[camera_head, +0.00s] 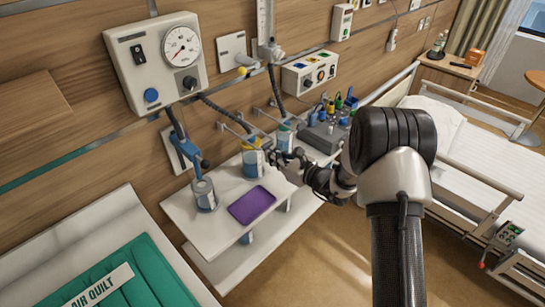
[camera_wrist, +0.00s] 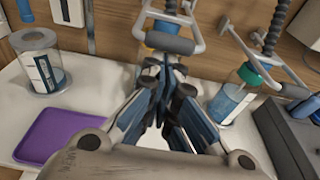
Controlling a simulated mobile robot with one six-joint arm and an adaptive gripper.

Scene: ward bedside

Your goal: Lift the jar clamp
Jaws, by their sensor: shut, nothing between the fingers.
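The middle jar (camera_head: 252,165), with a yellow lid, stands on the white shelf in the head view. In the wrist view it is mostly hidden behind my fingers; a bit of its orange-yellow lid (camera_wrist: 147,52) shows. A metal jar clamp with a thick grey crossbar (camera_wrist: 172,44) sits at this jar, just beyond my fingertips. My gripper (camera_wrist: 165,75) is shut and empty, pointing at the bar; I cannot tell whether it touches it. In the head view my gripper (camera_head: 276,158) is right beside the middle jar.
An open-topped jar (camera_head: 204,194) and a purple tray (camera_head: 252,205) are to the left on the white shelf (camera_head: 180,208). A green-lidded jar (camera_wrist: 230,100) with its own metal frame is to the right, near a dark grey box (camera_wrist: 290,135). Hoses hang above; the bed is at right.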

